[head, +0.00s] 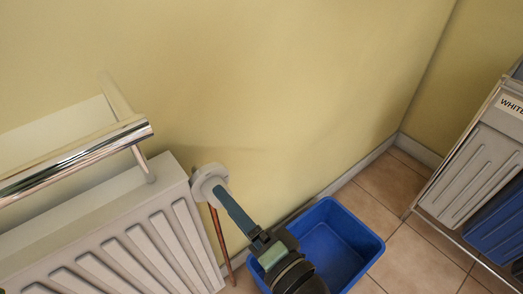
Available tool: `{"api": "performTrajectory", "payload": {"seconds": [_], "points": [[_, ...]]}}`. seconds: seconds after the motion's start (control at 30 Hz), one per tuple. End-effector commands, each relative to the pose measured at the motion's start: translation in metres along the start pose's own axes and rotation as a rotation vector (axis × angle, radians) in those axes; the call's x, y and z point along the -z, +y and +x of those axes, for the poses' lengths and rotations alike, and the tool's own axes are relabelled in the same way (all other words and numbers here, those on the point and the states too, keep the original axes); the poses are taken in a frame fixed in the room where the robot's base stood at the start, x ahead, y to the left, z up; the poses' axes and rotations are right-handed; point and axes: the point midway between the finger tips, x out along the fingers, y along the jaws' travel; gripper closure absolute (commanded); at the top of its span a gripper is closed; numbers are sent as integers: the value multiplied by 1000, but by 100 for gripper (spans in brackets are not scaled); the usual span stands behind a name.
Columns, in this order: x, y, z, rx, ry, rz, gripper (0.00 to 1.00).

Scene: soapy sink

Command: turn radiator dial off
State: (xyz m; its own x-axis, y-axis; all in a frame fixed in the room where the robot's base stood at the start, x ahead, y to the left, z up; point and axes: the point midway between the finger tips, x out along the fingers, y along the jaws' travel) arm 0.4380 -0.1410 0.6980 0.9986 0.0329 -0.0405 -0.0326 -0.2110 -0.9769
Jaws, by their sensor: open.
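The white round radiator dial (207,179) sits at the upper right end of the white radiator (130,240), above a copper pipe. My gripper (220,193) reaches up from the lower middle with its fingertips at the right side of the dial. The fingers overlap the dial's edge in the picture; I cannot tell whether they touch it. The gripper is open, though only one long dark finger shows clearly. The dial's lower right part is hidden behind the finger, and any markings on it are too small to read.
A chrome towel rail (75,163) stands out above the radiator at left. A blue bin (352,222) is on the tiled floor beside and beneath my arm. A rack (475,170) with a grey and a blue container stands at right. The yellow wall (280,80) is close behind the dial.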

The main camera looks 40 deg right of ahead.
Motion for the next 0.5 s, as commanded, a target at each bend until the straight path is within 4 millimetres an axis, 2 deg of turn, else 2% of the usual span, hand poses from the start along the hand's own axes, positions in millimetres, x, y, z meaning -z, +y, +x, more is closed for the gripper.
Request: {"api": "performTrajectory", "payload": {"seconds": [0.1, 0.3, 0.5], "points": [[0, 2, -27, -6, 2, 1, 16], [0, 2, -66, -6, 2, 1, 16], [0, 1, -90, -4, 2, 0, 16]]}}
